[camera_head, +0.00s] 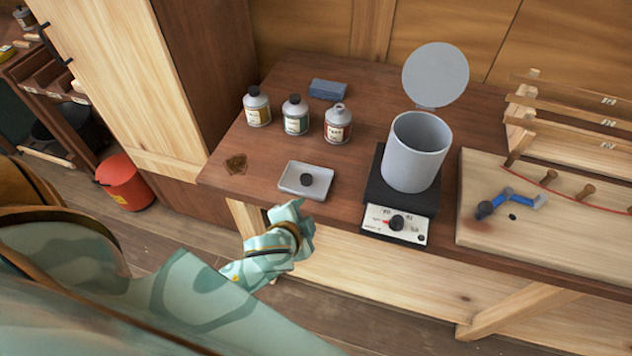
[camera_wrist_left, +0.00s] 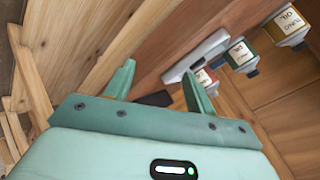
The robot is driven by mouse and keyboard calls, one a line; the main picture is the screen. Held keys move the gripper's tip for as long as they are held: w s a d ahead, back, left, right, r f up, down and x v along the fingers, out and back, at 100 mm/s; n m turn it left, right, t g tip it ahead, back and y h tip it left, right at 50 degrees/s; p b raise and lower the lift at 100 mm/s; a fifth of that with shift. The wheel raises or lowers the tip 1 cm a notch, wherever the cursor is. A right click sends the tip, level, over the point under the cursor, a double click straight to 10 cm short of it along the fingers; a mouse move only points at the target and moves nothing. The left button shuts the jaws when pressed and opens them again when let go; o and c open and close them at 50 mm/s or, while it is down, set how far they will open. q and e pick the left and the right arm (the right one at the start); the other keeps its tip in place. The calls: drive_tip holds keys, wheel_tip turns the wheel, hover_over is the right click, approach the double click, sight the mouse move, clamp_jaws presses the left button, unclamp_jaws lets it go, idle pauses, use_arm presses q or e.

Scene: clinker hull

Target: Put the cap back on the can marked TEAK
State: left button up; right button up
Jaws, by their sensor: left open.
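Three cans stand upright on the bench. The right one (camera_head: 338,124), with a red label, shows a bare grey neck and no black cap; its lettering is too small to read. The left can (camera_head: 257,107) and the green-labelled middle can (camera_head: 295,115) wear black caps. A black cap (camera_head: 306,180) lies in a shallow grey tray (camera_head: 290,188) near the front edge. My left gripper (camera_head: 298,215) is open and empty, just in front of the tray. The left wrist view shows its spread fingers (camera_wrist_left: 158,70), the tray (camera_wrist_left: 197,54) and the cans beyond. My right gripper is out of view.
A grey pot (camera_head: 415,155) with its round lid (camera_head: 436,75) raised stands on a black heater (camera_head: 375,195) right of the tray. A blue block (camera_head: 328,90) lies behind the cans. A board (camera_head: 540,225) with a blue tool fills the right. A brown stain marks the bench left.

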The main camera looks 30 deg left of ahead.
use_arm(q)
drive_tip(key=w+d+r+m+t+h, duration=0.45)
drive_tip(key=w+d+r, duration=0.2)
drive_tip(key=r, duration=0.35)
drive_tip(key=w+d+r+m+t+h, duration=0.3)
drive_tip(key=w+d+r+m+h, duration=0.15)
drive_tip(key=d+r, duration=0.45)
drive_tip(key=s+d+r+m+g+h, duration=0.25)
drive_tip(key=d+m+g+h, duration=0.3)
drive_tip(key=m, duration=0.35)
drive_tip(key=s+d+r+m+g+h, duration=0.2)
drive_tip(key=d+r+m+g+h, duration=0.15)
drive_tip(key=m+g+h, duration=0.35)
drive_tip(key=a+f+m+g+y, duration=0.5)
drive_tip(key=a+f+m+y, duration=0.25)
drive_tip(key=f+y, duration=0.2)
drive_tip(key=w+a+r+n+y, duration=0.1)
drive_tip(key=a+y, duration=0.4)
drive_tip(key=a, duration=0.6)
drive_tip(key=w+a+n+y, duration=0.1)
drive_tip(key=w+a+y, duration=0.2)
drive_tip(key=a, duration=0.8)
drive_tip(key=shift+w+a+r+n+y, duration=0.25)
drive_tip(key=shift+a+r+n+y, duration=0.15)
drive_tip(key=shift+y, duration=0.6)
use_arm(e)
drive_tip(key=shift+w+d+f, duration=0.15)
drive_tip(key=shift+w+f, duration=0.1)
use_arm(q)
drive_tip(key=shift+d, duration=0.1)
